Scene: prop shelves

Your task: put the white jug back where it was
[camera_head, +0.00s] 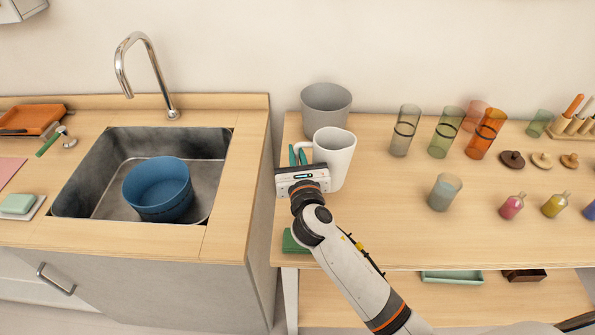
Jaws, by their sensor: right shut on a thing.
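The white jug (338,158) is upright at the left end of the wooden table, in front of a grey pot. Its handle faces left. My right gripper (298,165) is at the handle, shut on the jug; its body hides part of the handle and the jug's lower left side. I cannot tell whether the jug's base touches the table. My left gripper is not in view.
The grey pot (326,108) stands close behind the jug. Several tinted glasses (446,131) stand to the right, with small bottles (512,206) further right. A green item (293,241) lies at the front left. A sink with a blue bowl (158,188) is left, across a gap.

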